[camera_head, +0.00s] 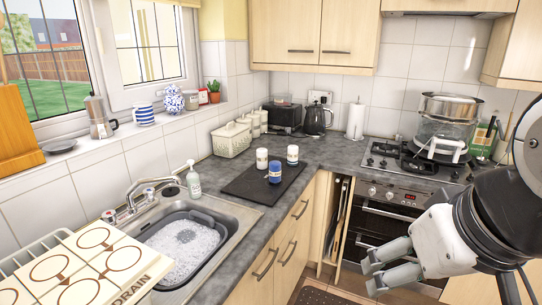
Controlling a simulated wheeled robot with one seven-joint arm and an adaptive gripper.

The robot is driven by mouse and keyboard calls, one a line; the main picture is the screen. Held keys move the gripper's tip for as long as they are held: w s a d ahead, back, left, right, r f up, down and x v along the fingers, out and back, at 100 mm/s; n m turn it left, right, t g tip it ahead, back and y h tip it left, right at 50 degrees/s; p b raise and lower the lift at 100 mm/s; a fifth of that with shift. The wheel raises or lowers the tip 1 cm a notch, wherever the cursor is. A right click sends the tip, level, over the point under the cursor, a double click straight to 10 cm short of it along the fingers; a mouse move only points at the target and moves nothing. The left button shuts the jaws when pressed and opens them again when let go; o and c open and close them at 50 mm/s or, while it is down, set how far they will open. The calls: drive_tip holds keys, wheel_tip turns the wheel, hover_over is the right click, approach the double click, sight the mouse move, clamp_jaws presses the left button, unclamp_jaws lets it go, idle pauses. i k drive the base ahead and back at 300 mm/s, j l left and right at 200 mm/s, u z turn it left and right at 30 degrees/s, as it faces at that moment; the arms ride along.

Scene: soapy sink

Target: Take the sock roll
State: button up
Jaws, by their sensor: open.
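I cannot make out a sock roll for certain. On a dark board (241,187) on the counter stand a small blue cylinder (275,174) with a pale top and two white cylinders, one at the left (262,159) and one at the right (292,154); they are too small to identify. My gripper (373,275) is at the lower right, open and empty, with its fingers pointing left. It is in front of the oven and well apart from the board.
The sink holds a grey basin (222,231) of suds, with a soap bottle (193,182) behind it. A rack with a patterned board marked DRAIN (118,262) is at the lower left. A kettle (316,121) and a hob (385,152) with a steamer (441,125) stand behind.

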sight(292, 154)
drive_tip(key=i+l, duration=0.35)
drive_tip(key=i, duration=0.2)
drive_tip(key=i+l, duration=0.35)
drive_tip(key=i, duration=0.2)
drive_tip(key=i+l, duration=0.35)
drive_tip(key=i, duration=0.2)
drive_tip(key=i+l, duration=0.35)
drive_tip(key=i, duration=0.2)
drive_tip(key=i+l+u, duration=0.1)
drive_tip(key=u, duration=0.3)
drive_tip(key=i+l+u, duration=0.1)
drive_tip(key=u, duration=0.35)
drive_tip(key=i+l+u, duration=0.15)
drive_tip(key=u, duration=0.25)
